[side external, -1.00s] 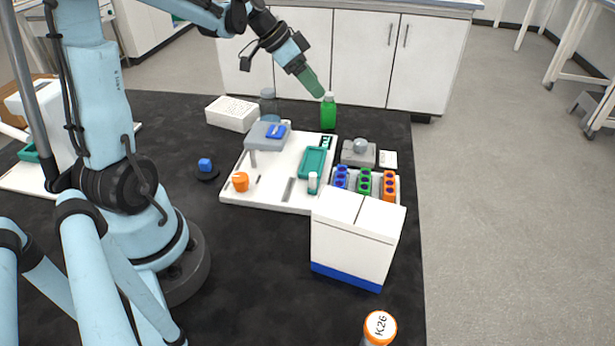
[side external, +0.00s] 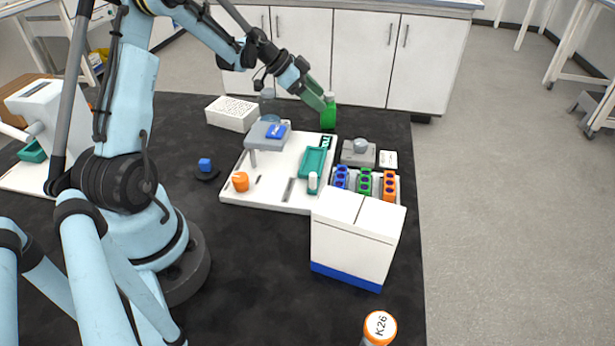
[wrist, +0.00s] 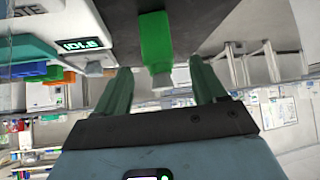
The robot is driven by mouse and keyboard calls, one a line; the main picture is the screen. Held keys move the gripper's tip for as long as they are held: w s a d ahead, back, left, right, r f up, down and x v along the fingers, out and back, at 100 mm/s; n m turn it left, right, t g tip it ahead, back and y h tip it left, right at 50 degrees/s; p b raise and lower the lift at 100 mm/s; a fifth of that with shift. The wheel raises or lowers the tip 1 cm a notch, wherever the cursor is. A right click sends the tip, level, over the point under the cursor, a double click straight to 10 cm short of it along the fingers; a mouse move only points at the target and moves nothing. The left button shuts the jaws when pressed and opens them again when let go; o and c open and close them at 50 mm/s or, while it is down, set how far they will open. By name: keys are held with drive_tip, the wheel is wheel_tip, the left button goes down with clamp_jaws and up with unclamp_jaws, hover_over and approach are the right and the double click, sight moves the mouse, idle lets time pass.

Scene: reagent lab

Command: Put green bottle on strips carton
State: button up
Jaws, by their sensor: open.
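The green bottle (side external: 328,119) stands upright at the back of the black bench, with a pale cap. In the wrist view the bottle (wrist: 156,38) shows between the two green fingers, its cap towards me. My gripper (side external: 321,104) is open and close beside the bottle's upper part. In the wrist view my gripper (wrist: 160,68) has a gap on both sides of the bottle; I cannot tell if either finger touches it. A low white carton with printing on top (side external: 232,113), probably the strips carton, lies left of the bottle with its top clear.
A clear bottle (side external: 268,104) stands between carton and green bottle. In front are a white tray (side external: 265,190) with a grey device, tube racks (side external: 364,184) and a tall white-and-blue box (side external: 355,240). The bench's right edge is near the bottle.

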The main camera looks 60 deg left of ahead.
sight(329, 107)
drive_tip(key=x, duration=0.5)
drive_tip(key=shift+d, duration=0.1)
drive_tip(key=c, duration=1.2)
